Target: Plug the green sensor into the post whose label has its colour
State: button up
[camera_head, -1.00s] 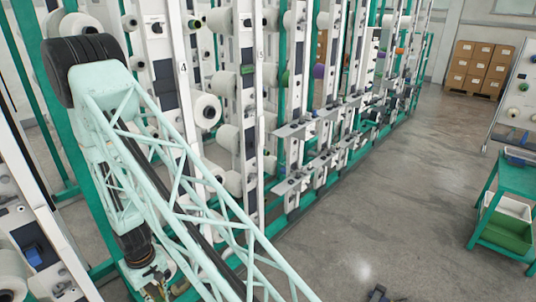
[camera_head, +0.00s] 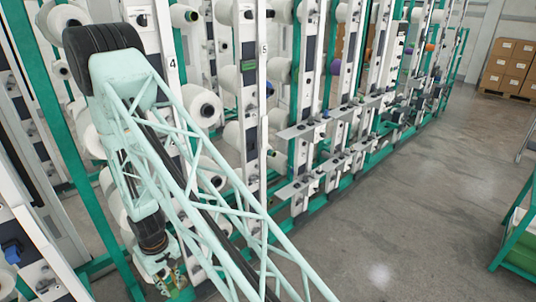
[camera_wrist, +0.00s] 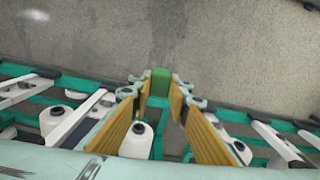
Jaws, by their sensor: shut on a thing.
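The green sensor (camera_wrist: 160,80) shows as a small green block between the fingertips of my gripper (camera_wrist: 161,92) in the wrist view. The yellow-padded fingers are shut on it, and it is held in the air above the floor, apart from the frame. A white post (camera_head: 248,110) beside the number 5 carries a small green patch.
White posts with yarn cones (camera_head: 203,106) line the teal creel frame, with small shelves (camera_head: 300,130) sticking out. Purple (camera_head: 335,68) and orange (camera_head: 428,48) patches show farther along. Boxes (camera_head: 512,68) stand far back.

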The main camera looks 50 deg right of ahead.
jog(key=shift+d, duration=0.25)
jog(key=shift+d+f, duration=0.1)
jog(key=shift+f, duration=0.05)
dwell(0.4)
jog(key=shift+w+d+f+b, duration=0.1)
jog(key=shift+d+f+b, duration=0.35)
jog(key=shift+b, duration=0.35)
jog(key=shift+w+d+f+t, duration=0.1)
jog(key=shift+f+t, duration=0.1)
jog(key=shift+t, duration=0.1)
